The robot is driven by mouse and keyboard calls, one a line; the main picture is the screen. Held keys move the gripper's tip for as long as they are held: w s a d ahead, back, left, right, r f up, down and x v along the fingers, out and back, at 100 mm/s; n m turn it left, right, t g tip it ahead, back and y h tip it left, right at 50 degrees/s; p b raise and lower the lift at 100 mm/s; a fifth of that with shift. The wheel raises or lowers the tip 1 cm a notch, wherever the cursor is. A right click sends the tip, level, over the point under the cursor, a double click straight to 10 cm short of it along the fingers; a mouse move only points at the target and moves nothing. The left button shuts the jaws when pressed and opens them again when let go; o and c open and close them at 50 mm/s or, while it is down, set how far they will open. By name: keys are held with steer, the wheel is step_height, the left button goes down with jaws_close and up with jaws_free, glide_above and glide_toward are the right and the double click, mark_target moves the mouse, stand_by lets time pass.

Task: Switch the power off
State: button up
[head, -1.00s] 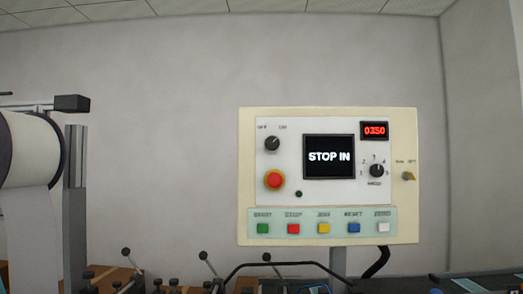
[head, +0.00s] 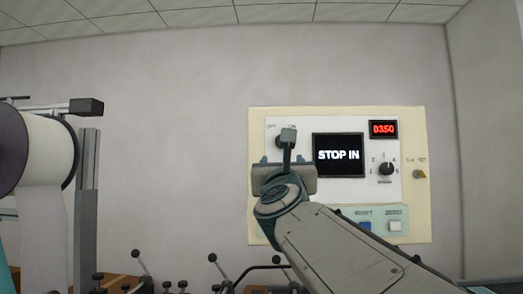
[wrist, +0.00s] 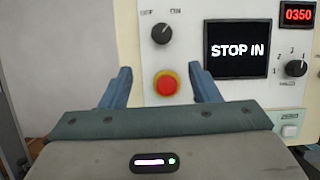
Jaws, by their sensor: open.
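The control panel (head: 438,210) is a cream box on the wall. Its black OFF/ON knob (wrist: 162,34) shows at the top of the wrist view, and its white mark seems to point up and right, towards ON. The knob lies above and between the fingertips. I see no contact.
A screen (head: 339,155) reads STOP IN, with a red 0350 display (head: 383,129) above right. A speed knob (head: 386,169), a small yellowish switch (head: 419,174), and blue and white buttons (head: 394,225) lie right. A white roll (head: 50,150) stands far left.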

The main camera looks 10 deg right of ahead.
steer(key=shift+p+x, duration=3.1)
steer(key=shift+x, duration=3.85)
steer(key=shift+s+d+r, duration=0.1)
steer(key=shift+d+r, duration=0.05)
steer(key=c, duration=1)
